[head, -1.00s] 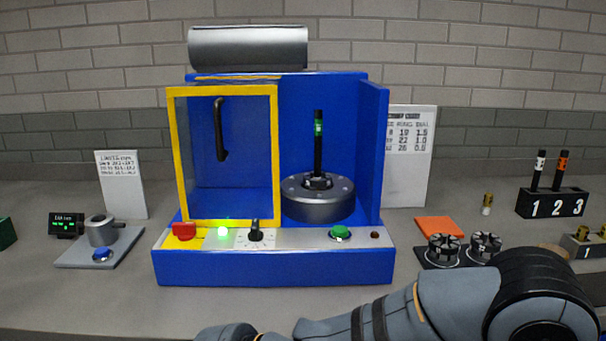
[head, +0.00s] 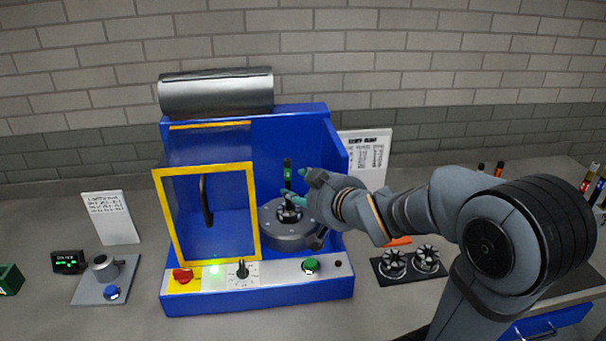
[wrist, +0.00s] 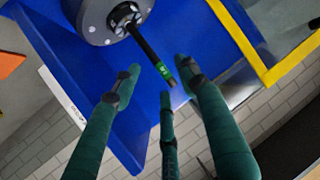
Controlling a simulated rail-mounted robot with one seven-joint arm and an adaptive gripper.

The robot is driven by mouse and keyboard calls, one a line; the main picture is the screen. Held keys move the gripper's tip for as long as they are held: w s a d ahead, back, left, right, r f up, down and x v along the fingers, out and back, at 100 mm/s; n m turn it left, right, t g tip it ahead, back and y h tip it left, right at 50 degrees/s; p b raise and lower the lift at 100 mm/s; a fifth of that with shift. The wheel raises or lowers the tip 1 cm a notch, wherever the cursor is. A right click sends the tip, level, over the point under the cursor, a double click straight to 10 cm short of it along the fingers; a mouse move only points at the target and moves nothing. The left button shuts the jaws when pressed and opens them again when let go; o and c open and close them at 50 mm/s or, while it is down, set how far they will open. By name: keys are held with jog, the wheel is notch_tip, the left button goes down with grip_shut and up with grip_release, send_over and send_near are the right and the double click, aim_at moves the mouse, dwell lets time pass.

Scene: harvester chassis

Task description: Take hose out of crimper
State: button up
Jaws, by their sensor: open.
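The hose (head: 288,172) is a black rod with a green band, standing upright in the round grey crimper head (head: 285,238) inside the blue crimper (head: 258,306). My gripper (head: 294,184) reaches in from the right, its green fingertips beside the hose. In the wrist view, the hose (wrist: 148,50) runs from the crimper head (wrist: 95,18) to its free, green-banded end, which lies between the spread fingers of my gripper (wrist: 158,76). My gripper is open and not closed on the hose. Whether any finger touches it, I cannot tell.
The yellow-framed door (head: 257,215) stands left of the crimper head, and the blue right side wall (head: 338,170) is close to my wrist. A green button (head: 310,265), a dial (head: 242,269) and a red switch (head: 182,275) line the front. Black toothed dies (head: 393,263) sit to the right.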

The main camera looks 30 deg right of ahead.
aim_at(290, 176)
jog(key=shift+m, duration=0.3)
jog(key=w, duration=0.1)
jog(key=w+d, duration=0.1)
jog(key=w, duration=0.2)
jog(key=shift+d+f, duration=0.15)
jog(key=shift+f, duration=0.25)
jog(key=shift+p+x, duration=0.65)
jog(key=shift+x, duration=0.3)
jog(key=shift+d+p+x, duration=0.15)
jog(key=shift+p+x, duration=0.25)
jog(key=shift+x, duration=0.65)
jog(key=shift+d+p+x, duration=0.1)
jog(key=shift+p+x, duration=0.25)
jog(key=shift+x, duration=0.7)
jog(key=shift+w+r, duration=0.1)
jog(key=shift+r, duration=0.1)
jog(key=shift+c, duration=0.9)
grip_shut()
